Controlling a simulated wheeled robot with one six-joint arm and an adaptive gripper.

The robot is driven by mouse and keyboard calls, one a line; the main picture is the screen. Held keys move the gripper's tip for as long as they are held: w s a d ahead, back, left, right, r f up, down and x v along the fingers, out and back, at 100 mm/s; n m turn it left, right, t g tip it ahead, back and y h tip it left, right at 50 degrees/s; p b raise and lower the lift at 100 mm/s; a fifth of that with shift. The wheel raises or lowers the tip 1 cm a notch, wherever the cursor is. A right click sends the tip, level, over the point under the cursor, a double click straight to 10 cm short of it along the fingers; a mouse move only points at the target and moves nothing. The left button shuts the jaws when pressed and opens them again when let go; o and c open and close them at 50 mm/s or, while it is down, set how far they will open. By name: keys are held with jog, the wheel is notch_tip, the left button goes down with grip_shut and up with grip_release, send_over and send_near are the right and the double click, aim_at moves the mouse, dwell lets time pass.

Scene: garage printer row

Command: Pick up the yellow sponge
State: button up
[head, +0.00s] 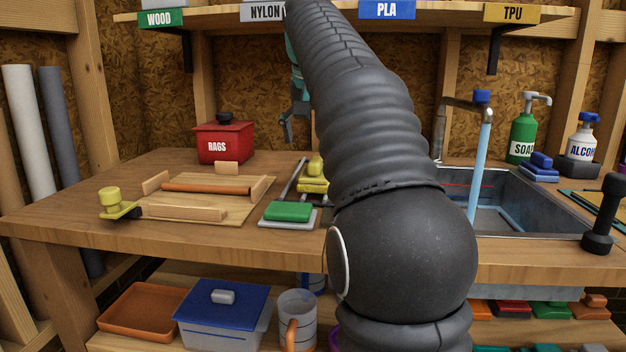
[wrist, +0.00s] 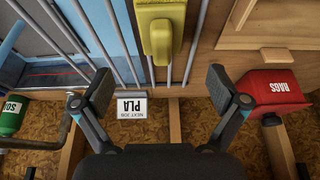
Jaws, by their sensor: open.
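The yellow sponge (head: 313,185), a yellow block with a raised grip on top, lies by thin metal rods on the bench in the head view, partly hidden by my arm. In the wrist view the sponge (wrist: 178,14) is at the top centre, among the rods, and cut off by the frame edge. My gripper (wrist: 160,84) is open and empty, its two fingers spread wide. The sponge shows beyond the fingertips, between their lines, and apart from them.
A green block (head: 289,211) on a grey tray sits in front of the sponge. The wooden board (head: 232,207) with strips and the red rags bin (head: 224,143) are left. The sink (head: 535,190) and blue-water tap (head: 468,104) are right. A labelled shelf (head: 335,13) overhangs the back.

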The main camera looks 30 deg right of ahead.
aim_at(317, 159)
jog(key=x, duration=0.3)
jog(key=shift+d+f+b, duration=0.15)
jog(key=shift+f+b, duration=0.1)
jog(key=shift+b, duration=0.05)
jog(key=shift+a+b+x, duration=0.1)
jog(key=shift+b+x, duration=0.25)
jog(key=shift+x, duration=1)
jog(key=shift+a+b+x, duration=0.15)
jog(key=shift+b+x, duration=0.2)
jog(key=shift+x, duration=1.05)
jog(key=c, duration=1.2)
